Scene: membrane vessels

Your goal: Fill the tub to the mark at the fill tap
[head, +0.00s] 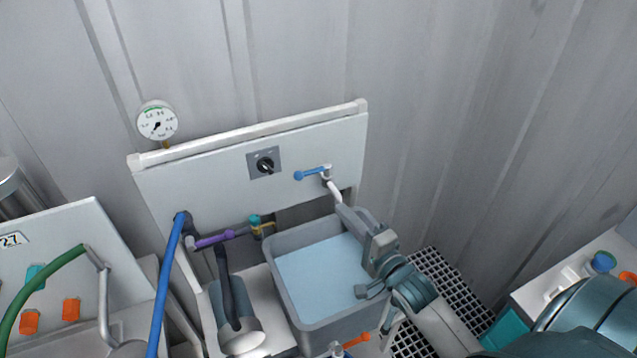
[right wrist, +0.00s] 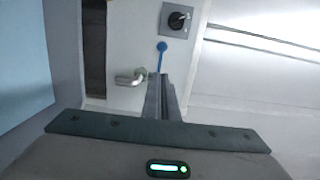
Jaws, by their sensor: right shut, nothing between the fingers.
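The grey tub (head: 328,328) stands below the white panel, with a wide light-blue water surface (head: 315,272) inside. I cannot make out a fill mark on it. The fill tap (head: 327,171) is on the panel above the tub's back edge, its blue lever (head: 298,175) pointing left. My right gripper (head: 338,203) is shut and empty, its fingertips close to the tap. In the right wrist view the fingers (right wrist: 163,78) overlap the lever's base; contact cannot be told. The blue lever end (right wrist: 162,46) and metal spout (right wrist: 130,79) show there. My left gripper is not in view.
A black rotary switch (head: 265,164) sits on the panel and a pressure gauge (head: 157,122) stands above it. Blue and green hoses are at left, with a purple-handled valve (head: 213,241) beside the tub. A black grating (head: 440,290) lies right of the tub.

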